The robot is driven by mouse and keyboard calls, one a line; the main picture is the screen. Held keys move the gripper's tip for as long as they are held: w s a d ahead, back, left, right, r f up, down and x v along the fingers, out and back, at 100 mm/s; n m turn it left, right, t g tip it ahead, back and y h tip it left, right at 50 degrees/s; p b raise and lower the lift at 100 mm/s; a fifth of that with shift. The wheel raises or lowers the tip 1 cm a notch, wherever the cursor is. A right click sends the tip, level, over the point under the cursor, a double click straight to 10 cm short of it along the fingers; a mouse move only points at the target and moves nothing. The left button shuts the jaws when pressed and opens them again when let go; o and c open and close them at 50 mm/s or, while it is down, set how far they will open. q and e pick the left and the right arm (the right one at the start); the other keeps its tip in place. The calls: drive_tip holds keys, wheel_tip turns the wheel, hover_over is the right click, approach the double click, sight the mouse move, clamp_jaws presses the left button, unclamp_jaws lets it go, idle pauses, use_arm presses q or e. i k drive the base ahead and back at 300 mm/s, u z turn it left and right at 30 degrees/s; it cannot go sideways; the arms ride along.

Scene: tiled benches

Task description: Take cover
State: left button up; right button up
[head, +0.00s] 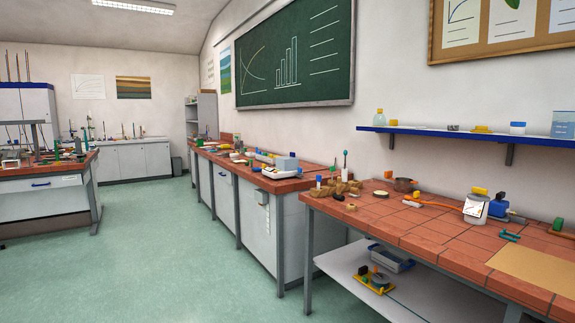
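Neither of my grippers shows in the head view. I cannot tell for sure which thing is the cover. A small pale round disc (381,194) with a dark rim, lid-like in shape, lies on the red-tiled bench (420,237) at the right. Near it, towards the back, stands a brown round bowl or pan (405,185). A white jar (475,209) with a marked label stands further right, with a yellow-orange piece at its top. All of these are small in the picture, and nothing is seen holding them.
Brown lumpy pieces (338,187) lie at the bench's left end. A blue item (497,207), a teal item (508,235) and a tan board (535,268) are to the right. A blue shelf (460,133) hangs above. Green floor (150,260) is clear at left.

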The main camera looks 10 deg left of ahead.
sight(290, 163)
drive_tip(key=u, duration=1.1)
drive_tip(key=i, duration=5.95)
drive_tip(key=z, duration=1.65)
